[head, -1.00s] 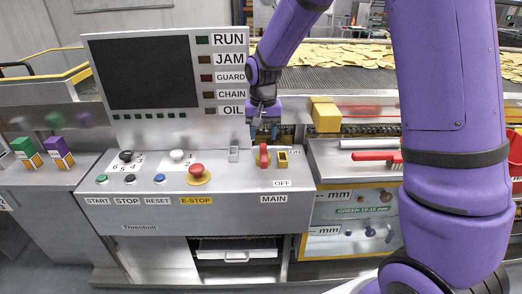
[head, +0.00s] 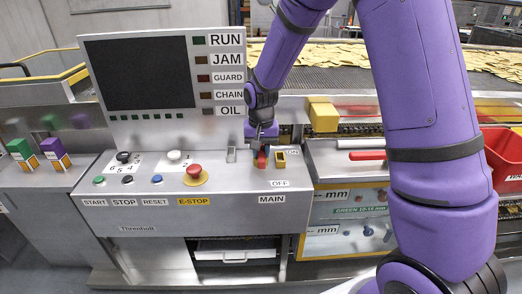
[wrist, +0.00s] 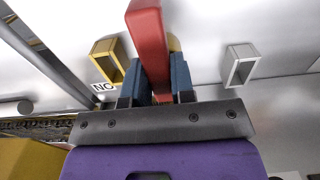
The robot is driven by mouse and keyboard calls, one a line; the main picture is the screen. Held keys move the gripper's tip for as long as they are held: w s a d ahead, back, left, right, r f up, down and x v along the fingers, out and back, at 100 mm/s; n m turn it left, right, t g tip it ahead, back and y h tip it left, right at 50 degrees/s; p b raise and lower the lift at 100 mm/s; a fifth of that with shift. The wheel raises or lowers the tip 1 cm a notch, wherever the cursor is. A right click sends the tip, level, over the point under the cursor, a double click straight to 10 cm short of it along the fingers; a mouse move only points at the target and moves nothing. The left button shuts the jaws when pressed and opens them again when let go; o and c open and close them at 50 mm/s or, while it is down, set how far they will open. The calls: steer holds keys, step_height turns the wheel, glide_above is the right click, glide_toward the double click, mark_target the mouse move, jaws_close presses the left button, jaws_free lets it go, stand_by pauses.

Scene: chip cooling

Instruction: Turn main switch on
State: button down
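The main switch is a red handle (head: 262,159) on the sloped console top, above the MAIN label (head: 271,199). An ON label (head: 292,152) is at its upper right and an OFF label (head: 280,183) at its lower right. My gripper (head: 262,143) is at the handle, pointing down. In the wrist view the red handle (wrist: 149,40) runs between the two blue fingers of my gripper (wrist: 160,80), one on each side. I cannot tell whether the fingers press on it. The handle's base is partly hidden.
A yellow bracket (head: 281,159) stands close right of the handle and a grey one (head: 231,155) to its left. The red E-STOP button (head: 194,171) is further left. A yellow block (head: 323,115) and a red bin (head: 505,157) are to the right.

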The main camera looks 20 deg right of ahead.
steer(key=shift+n, duration=0.3)
steer(key=n, duration=0.3)
steer(key=shift+d+n, duration=0.2)
steer(key=shift+n, duration=0.1)
steer(key=n, duration=0.4)
steer(key=shift+d+n, duration=0.2)
steer(key=shift+n, duration=0.1)
steer(key=n, duration=0.4)
steer(key=shift+w+d, duration=0.15)
steer(key=shift+w, duration=0.05)
steer(key=n, duration=0.5)
steer(key=shift+w, duration=0.2)
steer(key=c, duration=1)
jaws_free()
steer(key=shift+o, duration=0.2)
